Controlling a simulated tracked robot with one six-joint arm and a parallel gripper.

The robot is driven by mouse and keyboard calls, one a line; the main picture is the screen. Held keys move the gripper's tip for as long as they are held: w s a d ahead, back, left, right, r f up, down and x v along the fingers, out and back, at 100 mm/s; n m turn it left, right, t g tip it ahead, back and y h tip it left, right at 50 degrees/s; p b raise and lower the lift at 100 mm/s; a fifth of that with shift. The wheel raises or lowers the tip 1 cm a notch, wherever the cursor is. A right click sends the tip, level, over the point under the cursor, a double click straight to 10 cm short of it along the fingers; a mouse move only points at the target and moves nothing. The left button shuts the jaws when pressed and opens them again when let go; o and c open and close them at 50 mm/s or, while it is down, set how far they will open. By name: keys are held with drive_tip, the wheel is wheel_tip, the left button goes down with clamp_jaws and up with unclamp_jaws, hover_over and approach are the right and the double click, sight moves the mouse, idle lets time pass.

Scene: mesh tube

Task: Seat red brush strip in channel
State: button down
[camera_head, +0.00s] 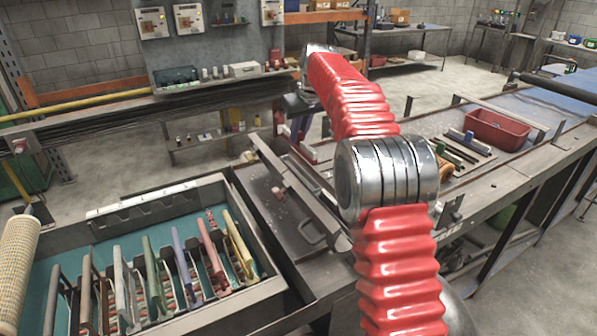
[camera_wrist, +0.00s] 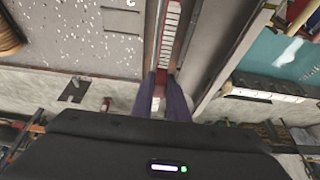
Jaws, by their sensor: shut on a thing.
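My gripper (camera_head: 291,128) hangs in the middle of the head view, partly behind my red-sleeved arm. In the wrist view its two purple fingers (camera_wrist: 163,78) are close together, shut on a narrow strip. That strip, apparently the red brush strip (camera_wrist: 170,32), shows a red edge and a pale segmented face and runs away from the fingers. It lies along a long metal channel (camera_wrist: 208,50), beside or within it; I cannot tell how deep it sits. In the head view the held strip cannot be made out clearly.
A teal-lined tray (camera_head: 265,283) at lower left holds several coloured upright strips or dividers. A mesh roll (camera_head: 16,262) stands at far left. A red bin (camera_head: 497,131) and loose rods lie on the right bench. A metal handle (camera_head: 313,236) sticks up near the channel.

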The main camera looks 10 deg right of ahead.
sight(301, 145)
wheel_tip(301, 145, down, 6)
drive_tip(key=shift+s+d+r, duration=0.1)
drive_tip(key=shift+s+r, duration=0.05)
idle(0.3)
drive_tip(key=shift+f, duration=1.9)
drive_tip(key=c, duration=1.7)
unclamp_jaws()
drive_tip(key=shift+c, duration=0.2)
drive_tip(key=shift+r, duration=0.1)
